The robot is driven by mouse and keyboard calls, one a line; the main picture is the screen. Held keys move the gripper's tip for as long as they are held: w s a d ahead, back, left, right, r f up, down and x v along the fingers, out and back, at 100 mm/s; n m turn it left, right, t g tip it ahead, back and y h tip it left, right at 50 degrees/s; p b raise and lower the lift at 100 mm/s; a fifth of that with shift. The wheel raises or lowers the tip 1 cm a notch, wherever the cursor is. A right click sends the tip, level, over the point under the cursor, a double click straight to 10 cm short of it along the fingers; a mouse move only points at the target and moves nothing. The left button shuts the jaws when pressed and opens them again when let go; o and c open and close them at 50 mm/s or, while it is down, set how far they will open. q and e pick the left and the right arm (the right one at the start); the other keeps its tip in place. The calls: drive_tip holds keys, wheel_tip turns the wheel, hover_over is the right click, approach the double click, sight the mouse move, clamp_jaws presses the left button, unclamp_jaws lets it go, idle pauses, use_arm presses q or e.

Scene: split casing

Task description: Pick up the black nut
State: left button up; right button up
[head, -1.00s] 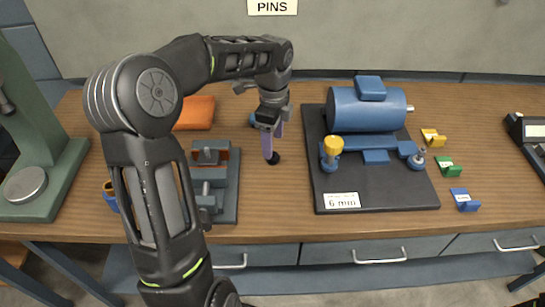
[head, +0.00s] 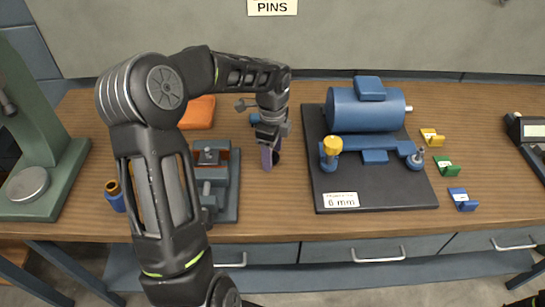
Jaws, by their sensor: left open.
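The black nut (head: 276,157) is a small dark piece on the wooden bench, left of the black base plate. Part of it is hidden behind a finger of my left gripper (head: 271,155). The gripper points down at the nut with its purple-grey fingers open, one at the nut's left and the other mostly hidden behind. I cannot tell whether the fingers touch the nut.
A blue motor (head: 365,108) stands on a black plate (head: 385,190) to the right. A grey vise (head: 225,200) is close on the left, with an orange block (head: 197,112) behind. Yellow, green and blue clips lie at right.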

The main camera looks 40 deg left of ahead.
use_arm(q)
drive_tip(key=shift+c, duration=0.2)
clamp_jaws()
idle(0.6)
